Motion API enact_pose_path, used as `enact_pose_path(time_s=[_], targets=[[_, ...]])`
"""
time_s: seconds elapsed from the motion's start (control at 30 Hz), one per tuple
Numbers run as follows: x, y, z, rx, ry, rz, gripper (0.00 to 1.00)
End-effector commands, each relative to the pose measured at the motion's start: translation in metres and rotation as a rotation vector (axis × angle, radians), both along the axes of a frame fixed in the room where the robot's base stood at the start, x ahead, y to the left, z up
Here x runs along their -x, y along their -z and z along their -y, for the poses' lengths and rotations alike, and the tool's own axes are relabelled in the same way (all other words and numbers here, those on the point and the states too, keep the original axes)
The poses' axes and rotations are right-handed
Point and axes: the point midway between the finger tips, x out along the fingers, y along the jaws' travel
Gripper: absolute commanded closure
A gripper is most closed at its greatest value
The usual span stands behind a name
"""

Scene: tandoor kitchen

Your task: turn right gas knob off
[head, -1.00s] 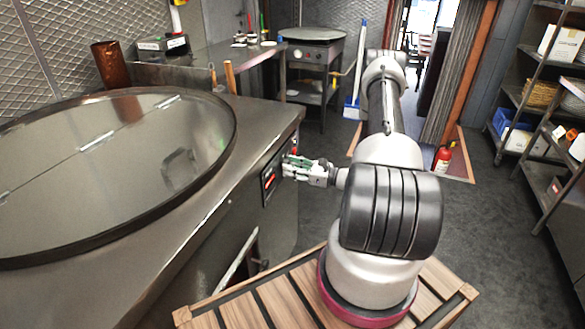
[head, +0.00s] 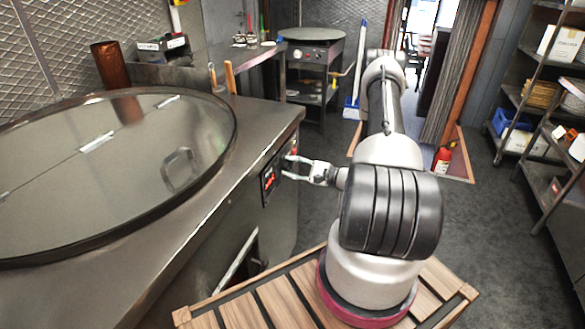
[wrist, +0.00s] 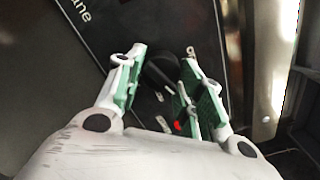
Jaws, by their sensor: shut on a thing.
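The right gas knob (wrist: 160,72) is black and sits on a dark control panel on the side of the tandoor counter. In the wrist view it lies between the two green-padded fingers of my gripper (wrist: 162,70), which is shut on it. Part of a white label shows on the panel in the wrist view (wrist: 100,45).
The steel counter (head: 215,190) with a large round lid (head: 120,150) fills the left. A wooden slatted platform (head: 290,292) lies below. A round griddle stand (head: 312,50) is at the back, shelves at the right. The floor (head: 490,240) at right is clear.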

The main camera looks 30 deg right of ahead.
Motion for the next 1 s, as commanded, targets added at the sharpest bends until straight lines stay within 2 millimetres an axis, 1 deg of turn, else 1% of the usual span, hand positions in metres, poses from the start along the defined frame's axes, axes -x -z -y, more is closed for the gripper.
enact_pose_path(time_s=[1.0], targets=[[0.0,-0.0023,0.0007,0.745,0.001,0.581,0.87]])
